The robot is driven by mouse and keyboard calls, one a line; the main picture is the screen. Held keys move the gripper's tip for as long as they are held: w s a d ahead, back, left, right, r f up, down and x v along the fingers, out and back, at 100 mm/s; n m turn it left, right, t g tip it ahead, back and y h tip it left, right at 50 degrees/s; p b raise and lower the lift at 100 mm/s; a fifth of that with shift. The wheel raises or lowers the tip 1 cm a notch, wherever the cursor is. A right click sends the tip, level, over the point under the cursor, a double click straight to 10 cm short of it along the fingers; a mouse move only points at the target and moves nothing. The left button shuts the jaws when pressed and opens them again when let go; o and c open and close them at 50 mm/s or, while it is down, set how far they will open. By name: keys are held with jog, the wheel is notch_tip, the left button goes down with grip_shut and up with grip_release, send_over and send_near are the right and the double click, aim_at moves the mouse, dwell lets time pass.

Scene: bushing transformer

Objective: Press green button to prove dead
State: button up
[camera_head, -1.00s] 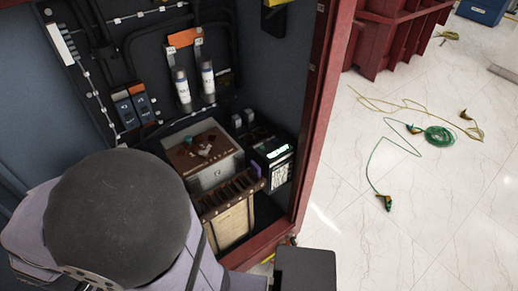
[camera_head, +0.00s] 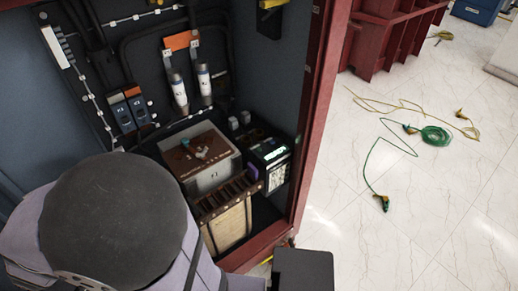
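A dark boxy device (camera_head: 268,168) stands on the right of the cabinet floor. A bright green lit patch (camera_head: 276,154) shows on its upper face; I cannot tell whether this is a button or a display. Light markings cover its front. My arm fills the lower left of the view, with a large dark round joint cover in front of the cabinet. My gripper cannot be made out, so its fingers and their distance from the device are hidden.
A beige box with a brown top (camera_head: 201,158) and a slotted wooden case (camera_head: 226,217) stand left of the device. The red cabinet frame (camera_head: 315,120) edges the opening. Two white cylinders (camera_head: 178,90) hang behind. A green cable (camera_head: 436,136) lies on the open floor.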

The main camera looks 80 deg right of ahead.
grip_shut()
dwell(1.2)
jog(key=shift+d, duration=0.15)
jog(key=s+d+f+m+g, duration=0.1)
jog(key=s+d+f+m, duration=0.45)
jog(key=d, duration=0.75)
jog(key=s+d+f+m+g+b, duration=0.1)
jog(key=s+d+f+m, duration=0.2)
jog(key=s+d, duration=0.75)
jog(key=s+d+f+m+g, duration=0.2)
jog(key=s+d+f+m, duration=0.3)
jog(key=d, duration=0.9)
jog(key=s+d+r+m+h, duration=0.1)
jog(key=d+r+h, duration=0.3)
jog(key=d, duration=0.8)
jog(key=s+d+r+m+g+h, duration=0.1)
jog(key=d+r+h, duration=0.2)
jog(key=d+r, duration=0.5)
jog(key=shift+d+r+h, duration=0.35)
jog(key=shift+d+h, duration=0.05)
jog(key=shift+d, duration=1.95)
